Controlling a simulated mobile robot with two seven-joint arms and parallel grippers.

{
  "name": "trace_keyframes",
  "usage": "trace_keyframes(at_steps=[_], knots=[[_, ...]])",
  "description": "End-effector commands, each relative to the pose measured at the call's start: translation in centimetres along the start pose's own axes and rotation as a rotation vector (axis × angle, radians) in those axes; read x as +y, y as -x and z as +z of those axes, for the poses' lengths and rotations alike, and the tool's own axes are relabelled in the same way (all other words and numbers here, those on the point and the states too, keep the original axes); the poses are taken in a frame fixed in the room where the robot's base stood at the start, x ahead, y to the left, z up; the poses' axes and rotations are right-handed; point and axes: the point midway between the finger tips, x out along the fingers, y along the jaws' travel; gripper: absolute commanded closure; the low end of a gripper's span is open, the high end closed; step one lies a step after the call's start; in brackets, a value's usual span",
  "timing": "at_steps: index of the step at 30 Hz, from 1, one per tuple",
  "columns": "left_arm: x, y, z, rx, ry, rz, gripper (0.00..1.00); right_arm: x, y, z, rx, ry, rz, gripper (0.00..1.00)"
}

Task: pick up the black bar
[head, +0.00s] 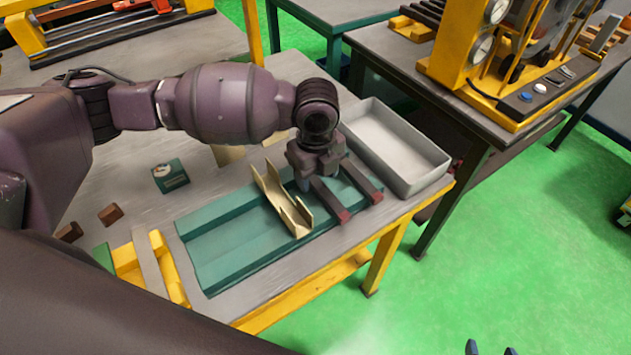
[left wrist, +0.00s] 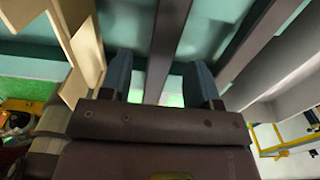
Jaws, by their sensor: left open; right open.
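Two dark bars with red ends lie side by side at the right of the teal tray (head: 215,262): a nearer one (head: 331,200) and a farther one (head: 364,182). My left gripper (head: 318,172) is directly above them, pointing down. In the left wrist view its two blue fingers (left wrist: 160,80) are open. The nearer bar (left wrist: 168,45) runs between them, and the farther bar (left wrist: 258,40) passes to their right. I cannot tell whether the fingers touch the bar. My right gripper (head: 490,349) shows only its fingertips, apart and empty, at the bottom edge.
A cream angled channel piece (head: 272,200) stands across the tray just left of the bars. A grey bin (head: 412,158) is close on the right. A small green box (head: 170,176) and brown blocks (head: 110,214) lie at left. Green floor is free beyond the table.

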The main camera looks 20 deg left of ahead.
Motion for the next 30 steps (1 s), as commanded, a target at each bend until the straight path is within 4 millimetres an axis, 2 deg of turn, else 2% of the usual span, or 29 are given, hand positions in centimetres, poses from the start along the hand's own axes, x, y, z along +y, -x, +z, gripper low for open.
trace_keyframes(at_steps=[1, 4, 11, 22, 30], knots=[[0.0, -0.9, 0.0, 0.001, 0.001, 0.003, 0.44, 0.0, -0.2, 0.0, 0.002, 0.000, -0.001, 0.31], [0.0, -1.8, 0.0, 0.001, 0.000, 0.002, 0.44, -0.1, -0.3, 0.0, 0.004, 0.001, -0.001, 0.31], [0.0, -1.9, 0.1, -0.001, 0.000, 0.000, 0.44, -0.1, -0.2, 0.1, 0.002, 0.001, -0.001, 0.31], [0.0, -1.8, 0.1, -0.001, 0.000, 0.000, 0.99, 0.0, 0.2, 1.3, -0.022, -0.002, 0.002, 0.31], [0.0, -1.8, 0.1, -0.001, 0.000, -0.001, 1.00, 0.0, 0.2, 1.2, -0.020, -0.002, 0.001, 0.31]])
